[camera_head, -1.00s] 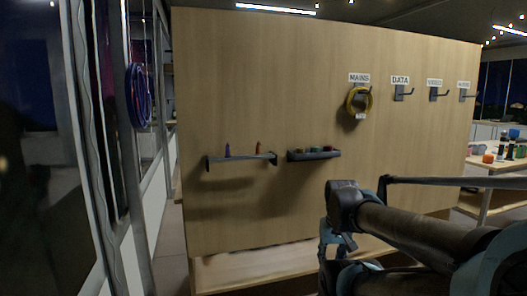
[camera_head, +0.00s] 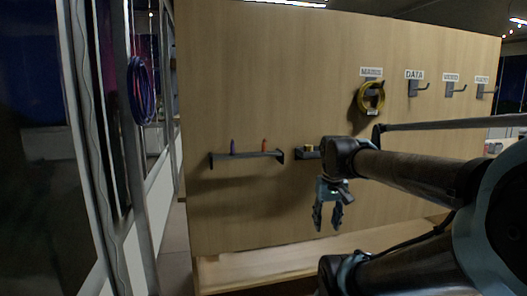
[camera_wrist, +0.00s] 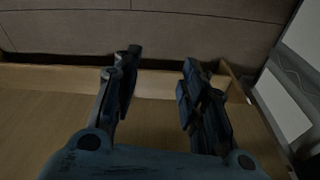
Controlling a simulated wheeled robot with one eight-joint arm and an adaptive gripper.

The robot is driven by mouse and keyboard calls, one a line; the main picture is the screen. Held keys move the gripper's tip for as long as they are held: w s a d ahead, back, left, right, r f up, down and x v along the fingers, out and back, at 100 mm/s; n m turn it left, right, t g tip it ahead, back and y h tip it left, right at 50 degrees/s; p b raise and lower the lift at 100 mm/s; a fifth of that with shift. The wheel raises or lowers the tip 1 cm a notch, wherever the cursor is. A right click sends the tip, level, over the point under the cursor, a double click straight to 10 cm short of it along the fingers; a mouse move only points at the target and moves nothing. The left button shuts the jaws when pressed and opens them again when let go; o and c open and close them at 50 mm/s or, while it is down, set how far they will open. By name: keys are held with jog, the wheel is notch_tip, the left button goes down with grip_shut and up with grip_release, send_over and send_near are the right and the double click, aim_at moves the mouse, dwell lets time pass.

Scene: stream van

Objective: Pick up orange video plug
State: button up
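A small orange plug (camera_head: 264,145) stands upright near the right end of a narrow grey wall shelf (camera_head: 245,155) in the head view. A purple plug (camera_head: 233,146) stands on the same shelf to its left. My gripper (camera_head: 328,227) hangs fingers down, to the right of and lower than the orange plug, in front of the wooden panel. Its fingers are apart with nothing between them. In the wrist view my gripper (camera_wrist: 158,62) also shows two spread, empty fingers, and no plug is visible there.
A second small shelf (camera_head: 303,154) is mostly hidden behind my arm. A yellow cable coil (camera_head: 371,98) hangs under the MAINS label, with other hooks to its right. A wooden ledge (camera_head: 265,264) runs below the panel. A purple cable coil (camera_head: 141,90) hangs at left.

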jog(key=w+a+r+n, duration=0.1)
jog(key=w+a+r, duration=0.2)
jog(key=w+r, duration=0.3)
jog(key=w+a+r+n+g, duration=0.1)
jog(key=w+a+r, duration=0.1)
jog(key=w+r, duration=0.5)
jog(key=w+a+r+n, duration=0.1)
jog(key=w+a+r, duration=0.2)
jog(key=r, duration=0.6)
notch_tip(320, 180, up, 14)
jog(key=n+g, duration=0.1)
jog(key=n, duration=0.1)
send_over(264, 142)
jog(key=shift+w+f, duration=0.15)
jog(key=shift+f, duration=0.05)
jog(key=shift+a+f, duration=0.1)
jog(key=shift+a, duration=0.05)
notch_tip(264, 142, down, 11)
jog(key=shift+f, duration=0.1)
jog(key=shift+s+d+f, duration=0.1)
jog(key=shift+f, duration=1.4)
jog(key=shift+s+d+f, duration=0.1)
jog(key=shift+f, duration=1.35)
grip_shut()
